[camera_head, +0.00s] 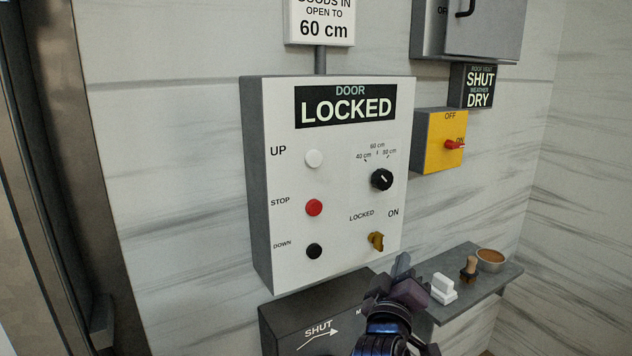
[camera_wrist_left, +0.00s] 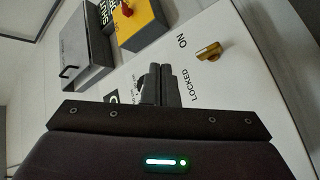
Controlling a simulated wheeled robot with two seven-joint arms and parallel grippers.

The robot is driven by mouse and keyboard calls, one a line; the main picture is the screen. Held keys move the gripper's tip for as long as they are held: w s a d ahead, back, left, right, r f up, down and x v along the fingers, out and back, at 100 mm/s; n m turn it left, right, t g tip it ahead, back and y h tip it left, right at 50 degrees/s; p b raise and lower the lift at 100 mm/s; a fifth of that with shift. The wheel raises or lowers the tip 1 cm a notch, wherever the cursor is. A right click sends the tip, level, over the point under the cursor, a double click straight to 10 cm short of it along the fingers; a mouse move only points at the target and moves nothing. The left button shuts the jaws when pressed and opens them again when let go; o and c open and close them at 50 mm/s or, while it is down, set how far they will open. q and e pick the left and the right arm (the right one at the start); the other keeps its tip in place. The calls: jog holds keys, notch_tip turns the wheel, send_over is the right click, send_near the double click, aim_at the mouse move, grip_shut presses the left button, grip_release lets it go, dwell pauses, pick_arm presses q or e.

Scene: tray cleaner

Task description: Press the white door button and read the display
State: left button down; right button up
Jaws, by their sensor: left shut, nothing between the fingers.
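The white door button (camera_head: 314,158), marked UP, sits at the upper left of the white control panel (camera_head: 340,225). The display (camera_head: 346,106) at the panel's top reads DOOR LOCKED. A brass key switch (camera_head: 376,241), marked LOCKED and ON, is at the panel's lower right; it also shows in the left wrist view (camera_wrist_left: 208,52). My left gripper (camera_head: 402,264) is shut and empty, below and right of the key switch and away from the white button. Its fingers also show in the left wrist view (camera_wrist_left: 160,85). My right gripper is not in view.
A red STOP button (camera_head: 314,208), a black DOWN button (camera_head: 314,251) and a black knob (camera_head: 381,180) are on the panel. A yellow switch box (camera_head: 432,147) is to the right. A shelf (camera_head: 488,284) with small items and a dark box (camera_head: 285,318) marked SHUT are below.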

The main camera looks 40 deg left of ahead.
aim_at(314, 159)
pick_arm(q)
jog(key=s+a+r+n+y+p, duration=0.1)
jog(key=s+a+r+n+y, duration=0.1)
jog(key=r, duration=0.6)
jog(key=s+a+r+n+t+y+p, duration=0.1)
jog(key=s+a+r+n+y, duration=0.2)
jog(key=s+r+n, duration=0.2)
notch_tip(314, 159, up, 4)
jog(key=shift+s+a+r, duration=0.25)
jog(key=shift+s+a, duration=0.1)
jog(key=shift+s, duration=0.85)
jog(key=shift+a, duration=0.1)
jog(key=w+a, duration=0.1)
jog(key=a, duration=0.1)
jog(key=w+a+b, duration=0.1)
jog(key=a, duration=0.2)
jog(key=w+a, duration=0.1)
jog(key=a, duration=0.2)
jog(key=shift+w+b, duration=0.25)
jog(key=shift+b, duration=0.05)
jog(key=shift+f, duration=0.1)
